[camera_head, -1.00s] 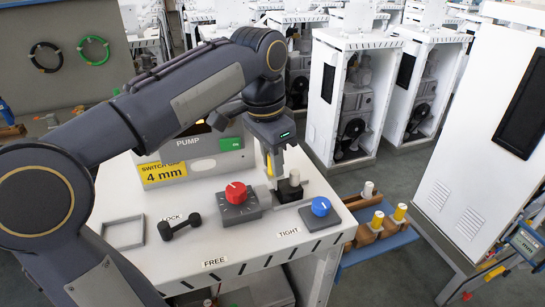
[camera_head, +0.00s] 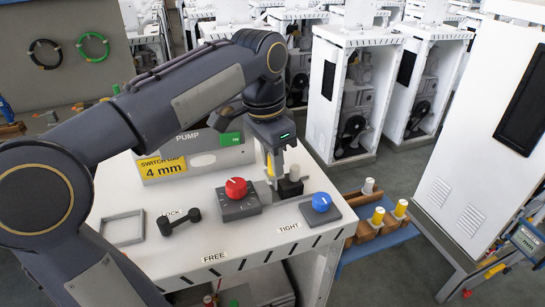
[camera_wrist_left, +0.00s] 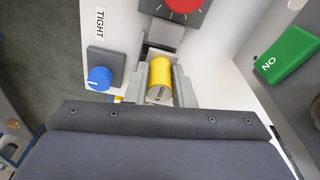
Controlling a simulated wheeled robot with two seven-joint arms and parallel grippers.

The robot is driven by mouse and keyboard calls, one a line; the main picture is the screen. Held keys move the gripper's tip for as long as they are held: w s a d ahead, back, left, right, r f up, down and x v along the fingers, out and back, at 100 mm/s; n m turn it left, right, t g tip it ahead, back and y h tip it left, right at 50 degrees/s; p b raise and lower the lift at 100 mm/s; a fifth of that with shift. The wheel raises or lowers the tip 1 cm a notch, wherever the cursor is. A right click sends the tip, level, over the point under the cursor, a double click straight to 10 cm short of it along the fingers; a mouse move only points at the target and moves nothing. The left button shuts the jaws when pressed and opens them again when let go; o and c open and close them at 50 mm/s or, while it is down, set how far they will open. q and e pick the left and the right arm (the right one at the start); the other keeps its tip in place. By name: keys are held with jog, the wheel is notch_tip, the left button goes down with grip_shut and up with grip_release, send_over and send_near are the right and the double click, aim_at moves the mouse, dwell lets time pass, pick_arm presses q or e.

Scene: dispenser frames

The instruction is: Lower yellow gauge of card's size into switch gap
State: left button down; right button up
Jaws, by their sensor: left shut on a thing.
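My left gripper (camera_head: 274,168) is shut on the yellow gauge (camera_wrist_left: 160,74), at the back right of the white bench (camera_head: 190,265). The gauge has a yellow round handle with "4 mm" on its grey end; in the head view it shows only as a thin yellow strip between the fingers. The yellow card (camera_head: 165,169) reads "SWITCH GAP 4 mm". The switch's dark block (camera_head: 290,188), with a pale round post, stands close beside the fingertips. The gap and the gauge's lower end are hidden, so I cannot tell if the gauge is in it. My right gripper is out of view.
A red knob (camera_head: 236,187) stands left of the gripper and a blue knob (camera_head: 321,202) at right. A dark lever (camera_head: 180,222) and an empty grey frame (camera_head: 122,229) lie further left. Wooden holders with yellow-topped and white-topped pieces (camera_head: 378,216) stand beyond the bench's right edge.

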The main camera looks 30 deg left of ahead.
aim_at(268, 174)
pick_arm(q)
jog(key=shift+f+b, duration=0.8)
jog(key=shift+f, duration=0.4)
jog(key=c, duration=1.2)
grip_release()
jog(key=shift+o, duration=0.2)
jog(key=r, duration=0.5)
jog(key=s+r, duration=0.1)
jog(key=r, duration=0.1)
jog(key=shift+a+r+p, duration=0.25)
jog(key=shift+r+p, duration=0.05)
jog(key=shift+r, duration=0.05)
